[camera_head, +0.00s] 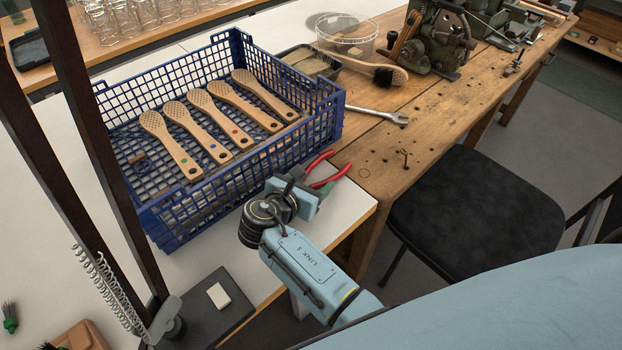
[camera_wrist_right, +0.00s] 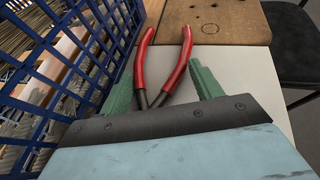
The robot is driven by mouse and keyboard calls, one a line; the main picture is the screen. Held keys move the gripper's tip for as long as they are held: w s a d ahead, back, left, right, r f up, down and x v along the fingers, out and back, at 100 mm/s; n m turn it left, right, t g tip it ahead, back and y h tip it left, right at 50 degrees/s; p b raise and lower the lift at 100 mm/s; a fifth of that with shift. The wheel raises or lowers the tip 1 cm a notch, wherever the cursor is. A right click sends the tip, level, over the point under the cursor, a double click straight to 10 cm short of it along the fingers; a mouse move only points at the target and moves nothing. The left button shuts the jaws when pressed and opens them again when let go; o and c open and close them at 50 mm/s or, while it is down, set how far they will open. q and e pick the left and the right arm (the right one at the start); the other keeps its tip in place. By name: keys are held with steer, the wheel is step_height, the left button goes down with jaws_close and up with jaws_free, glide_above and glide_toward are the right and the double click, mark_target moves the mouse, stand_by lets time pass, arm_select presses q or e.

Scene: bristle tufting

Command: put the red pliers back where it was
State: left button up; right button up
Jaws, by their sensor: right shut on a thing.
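The red pliers (camera_head: 334,178) have two spread red handles pointing away from my right gripper (camera_head: 304,190), towards the wooden bench. In the right wrist view the pliers (camera_wrist_right: 180,62) lie between the green fingers of my right gripper (camera_wrist_right: 163,92), which is shut on them near the dark metal part. The jaws of the pliers are hidden by the gripper. The gripper is just right of the blue crate, over the white table by the bench edge. I cannot tell whether the pliers touch the table. My left gripper is not in view.
The blue crate (camera_head: 262,165) holds several wooden brush handles (camera_head: 226,121). On the wooden bench (camera_head: 440,125) are a wrench (camera_head: 378,114), a brush (camera_head: 365,68), a clear tub (camera_head: 347,34) and a green machine (camera_head: 437,45). A black chair (camera_head: 478,210) stands in front.

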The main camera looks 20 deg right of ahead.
steer(key=o, duration=1.7)
